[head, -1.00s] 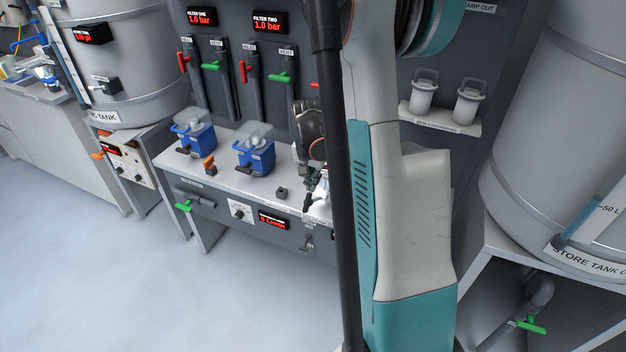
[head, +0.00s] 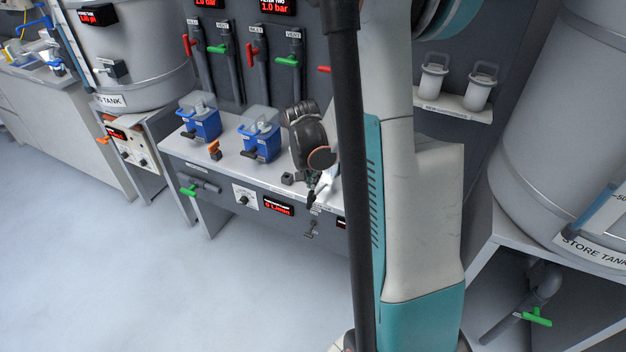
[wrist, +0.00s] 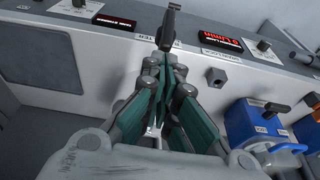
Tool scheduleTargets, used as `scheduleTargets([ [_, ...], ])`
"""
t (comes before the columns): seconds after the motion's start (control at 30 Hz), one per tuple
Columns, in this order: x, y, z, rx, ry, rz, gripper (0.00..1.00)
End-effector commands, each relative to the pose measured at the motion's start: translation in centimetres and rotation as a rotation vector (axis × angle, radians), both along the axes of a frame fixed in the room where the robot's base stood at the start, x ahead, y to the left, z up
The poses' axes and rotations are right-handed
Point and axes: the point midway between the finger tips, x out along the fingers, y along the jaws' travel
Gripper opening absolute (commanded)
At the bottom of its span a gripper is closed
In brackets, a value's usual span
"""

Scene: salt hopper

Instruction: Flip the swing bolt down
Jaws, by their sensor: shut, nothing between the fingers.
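My gripper (wrist: 170,85) points at the front edge of the bench, its green-padded fingers shut with nothing held. In the head view my gripper (head: 313,190) is small and partly hidden beside my dark column. A dark lever-like piece (wrist: 169,25), which looks like the swing bolt, stands just beyond the fingertips in the wrist view, between two red displays. It points toward the top of that picture; I cannot tell whether the fingers touch it. A small grey fitting (head: 311,230) shows on the bench front in the head view.
A small dark block (wrist: 216,76) sits on the bench top close to my fingers. Blue-and-clear units (head: 200,120) stand to the left on the bench (head: 222,163). Red and green valve handles (head: 217,49) are on the panel behind. The floor (head: 150,270) in front is clear.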

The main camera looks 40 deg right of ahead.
Motion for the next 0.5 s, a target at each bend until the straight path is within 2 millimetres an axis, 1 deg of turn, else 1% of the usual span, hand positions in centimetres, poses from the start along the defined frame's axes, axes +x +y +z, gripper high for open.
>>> scheduleTargets([
  [0.03, 0.2, -0.2, 1.1, 0.0, 0.0, 0.0, 0.0],
  [0.17, 0.6, -1.0, 3.5, 0.0, 0.0, 0.002, 0.0],
  [0.2, 0.3, -0.3, 4.4, 0.0, 0.0, 0.004, 0.0],
  [0.3, -0.1, 0.6, 6.3, 0.0, 0.0, 0.004, 0.0],
  [0.5, -0.7, 2.0, 9.7, 0.0, 0.0, 0.004, 0.0],
])
